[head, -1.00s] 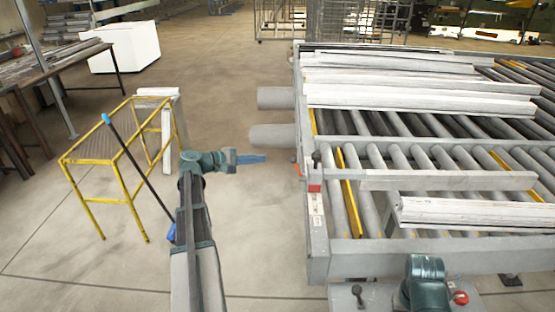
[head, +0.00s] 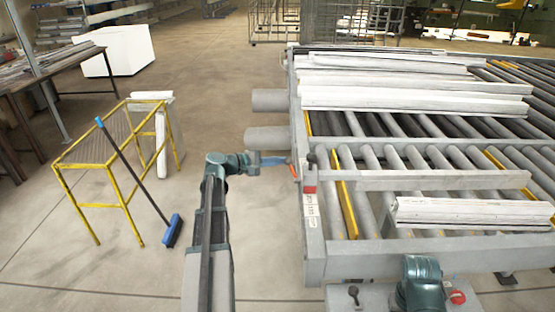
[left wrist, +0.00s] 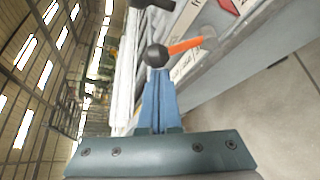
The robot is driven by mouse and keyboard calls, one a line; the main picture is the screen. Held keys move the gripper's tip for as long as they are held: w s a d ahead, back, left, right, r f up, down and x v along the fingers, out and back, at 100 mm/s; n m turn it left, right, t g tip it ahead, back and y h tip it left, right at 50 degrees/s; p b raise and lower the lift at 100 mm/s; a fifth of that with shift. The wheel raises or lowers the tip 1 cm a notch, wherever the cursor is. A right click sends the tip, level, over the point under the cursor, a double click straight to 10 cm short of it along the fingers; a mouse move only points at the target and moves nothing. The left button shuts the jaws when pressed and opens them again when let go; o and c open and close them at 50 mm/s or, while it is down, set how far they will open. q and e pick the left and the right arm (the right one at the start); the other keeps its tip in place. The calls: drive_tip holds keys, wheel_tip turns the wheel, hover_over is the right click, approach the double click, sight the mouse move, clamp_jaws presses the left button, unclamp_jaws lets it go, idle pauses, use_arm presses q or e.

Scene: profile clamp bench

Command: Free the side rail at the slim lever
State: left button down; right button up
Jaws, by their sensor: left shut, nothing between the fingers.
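The slim lever (head: 294,171) is orange and sits on the left side of the roller bench. In the left wrist view the orange lever (left wrist: 186,46) ends in a black ball knob (left wrist: 157,55). My left gripper (head: 286,160) is shut and empty beside the lever. In the left wrist view its blue fingertips (left wrist: 160,74) are right at the knob; I cannot tell whether they touch. A long grey rail (head: 440,181), which may be the side rail, lies across the rollers. My right gripper is not in view.
A second, black-knobbed lever on a red block (head: 310,188) stands close by on the bench frame (head: 313,225). White profiles (head: 415,100) lie on the rollers. A yellow stand (head: 120,165) and a blue broom (head: 173,230) are at left. Floor between is clear.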

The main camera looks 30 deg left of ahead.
sight(287, 163)
use_arm(q)
drive_tip(key=shift+s+d+r+m+t+b, duration=0.2)
drive_tip(key=shift+s+m+t+b, duration=0.15)
drive_tip(key=shift+m+b, duration=0.2)
idle(0.4)
drive_tip(key=m+b, duration=0.1)
drive_tip(key=s+d+m+t+b, duration=0.1)
drive_tip(key=s+m+t+b, duration=0.1)
drive_tip(key=shift+s+d+r, duration=0.25)
drive_tip(key=shift+r, duration=0.1)
drive_tip(key=shift+s+d, duration=0.1)
drive_tip(key=shift+s, duration=0.05)
drive_tip(key=shift+s+d+f, duration=0.1)
drive_tip(key=shift+s, duration=0.1)
idle(0.5)
drive_tip(key=shift+w, duration=0.1)
